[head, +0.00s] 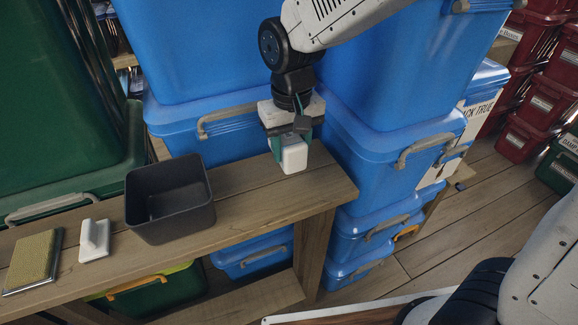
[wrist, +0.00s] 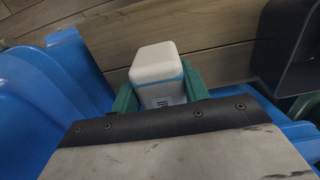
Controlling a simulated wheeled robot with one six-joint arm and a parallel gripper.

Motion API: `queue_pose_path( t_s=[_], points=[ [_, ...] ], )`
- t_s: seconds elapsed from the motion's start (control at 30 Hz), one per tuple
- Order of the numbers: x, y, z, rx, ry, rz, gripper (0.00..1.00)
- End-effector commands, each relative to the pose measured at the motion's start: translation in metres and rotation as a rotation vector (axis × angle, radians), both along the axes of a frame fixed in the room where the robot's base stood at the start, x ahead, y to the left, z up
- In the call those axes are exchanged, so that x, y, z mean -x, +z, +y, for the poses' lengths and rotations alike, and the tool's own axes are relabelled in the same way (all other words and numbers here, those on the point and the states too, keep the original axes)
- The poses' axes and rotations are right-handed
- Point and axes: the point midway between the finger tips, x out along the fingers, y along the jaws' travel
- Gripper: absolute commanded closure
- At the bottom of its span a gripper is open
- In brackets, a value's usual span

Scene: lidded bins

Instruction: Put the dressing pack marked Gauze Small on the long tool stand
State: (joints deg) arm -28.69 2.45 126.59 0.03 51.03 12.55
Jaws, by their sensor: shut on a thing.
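My gripper (head: 289,140) is shut on a small white dressing pack (head: 293,157) with a blue band. In the wrist view the pack (wrist: 157,72) sits between the two green fingers (wrist: 158,95), with small dark print on its side that is too small to read. In the head view the pack is at the right end of a long wooden stand (head: 262,192); I cannot tell whether it touches the top. The wood planks also show behind the pack in the wrist view (wrist: 220,66).
A dark open box (head: 172,222) stands on the wood left of the pack. A white handled tool (head: 94,240) and a tan pad (head: 33,262) lie farther left. Blue lidded bins (head: 375,140) are stacked close behind and right. Bare wood lies between box and pack.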

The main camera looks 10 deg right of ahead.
Motion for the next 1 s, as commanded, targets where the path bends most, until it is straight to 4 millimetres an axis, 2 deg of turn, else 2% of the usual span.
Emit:
queue_pose_path(
  t_s=[0.1,0.33,0.53,0.9,0.93,1.0],
  points=[
    [0.001,-0.021,0.001,0.002,0.001,0.003,0.78],
    [0.000,-0.040,0.000,0.002,0.000,0.002,0.78],
    [0.000,-0.067,-0.001,0.001,-0.001,0.002,0.78],
    [-0.001,-0.072,-0.002,0.000,-0.002,0.000,0.78],
    [-0.001,-0.072,-0.002,0.000,-0.002,0.000,0.49],
    [-0.001,-0.071,-0.002,0.000,-0.002,0.000,0.33]
  ],
)
